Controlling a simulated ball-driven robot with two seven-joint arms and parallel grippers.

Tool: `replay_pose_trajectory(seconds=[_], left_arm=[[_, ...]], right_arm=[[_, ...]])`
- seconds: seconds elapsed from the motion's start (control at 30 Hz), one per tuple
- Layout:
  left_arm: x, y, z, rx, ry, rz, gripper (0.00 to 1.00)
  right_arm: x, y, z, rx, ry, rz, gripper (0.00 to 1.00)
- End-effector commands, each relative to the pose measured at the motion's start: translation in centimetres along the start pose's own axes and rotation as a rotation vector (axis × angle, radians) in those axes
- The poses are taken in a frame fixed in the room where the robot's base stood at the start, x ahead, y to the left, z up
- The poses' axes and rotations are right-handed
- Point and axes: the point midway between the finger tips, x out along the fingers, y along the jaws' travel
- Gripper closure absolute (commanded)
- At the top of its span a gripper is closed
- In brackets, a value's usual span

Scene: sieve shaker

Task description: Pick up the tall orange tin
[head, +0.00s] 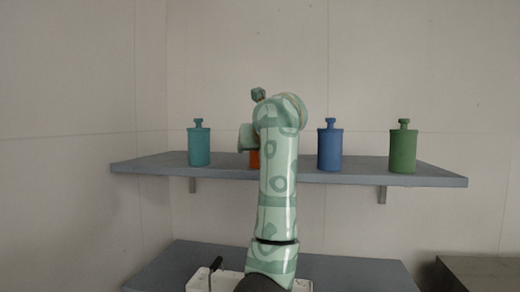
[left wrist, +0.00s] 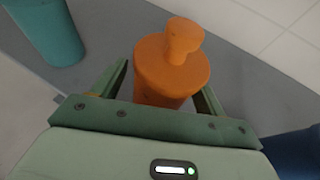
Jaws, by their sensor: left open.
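The orange tin (head: 254,159) stands on the upper shelf between the teal and blue tins, mostly hidden by my arm in the head view. In the left wrist view the orange tin (left wrist: 170,72) shows its round body, top and knob. My left gripper (left wrist: 165,80) is open, with one finger on each side of the tin's body. I cannot tell whether either finger touches it. In the head view the gripper's fingers are hidden behind my arm. My right gripper is not in view.
A teal tin (head: 199,148) stands left of the orange one; a blue tin (head: 329,150) and a green tin (head: 402,150) stand to its right. The grey upper shelf (head: 225,171) has bare gaps between tins. A lower shelf (head: 180,270) lies beneath.

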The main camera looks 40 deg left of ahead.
Motion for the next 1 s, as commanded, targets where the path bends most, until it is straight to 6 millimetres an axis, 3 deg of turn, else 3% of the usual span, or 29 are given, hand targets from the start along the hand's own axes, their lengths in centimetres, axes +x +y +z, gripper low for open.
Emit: replay_pose_trajectory(seconds=[0.07, 0.1, 0.27, 0.67, 1.0], left_arm=[[0.0, 0.0, 0.0, 0.000, 0.000, 0.000, 0.27], [0.0, 0.0, 0.0, 0.000, 0.000, 0.000, 0.33], [-0.1, 0.0, 0.0, 0.000, -0.001, 0.000, 0.76], [-0.2, 0.0, 0.3, 0.000, -0.001, 0.000, 0.76], [-1.3, 0.0, 3.0, -0.001, -0.003, -0.003, 0.76]], right_arm=[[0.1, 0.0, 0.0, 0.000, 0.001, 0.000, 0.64], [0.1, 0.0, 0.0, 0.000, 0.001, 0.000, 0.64], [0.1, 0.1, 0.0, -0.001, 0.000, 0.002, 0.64], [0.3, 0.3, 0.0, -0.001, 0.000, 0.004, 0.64], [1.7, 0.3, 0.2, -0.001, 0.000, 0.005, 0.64]])
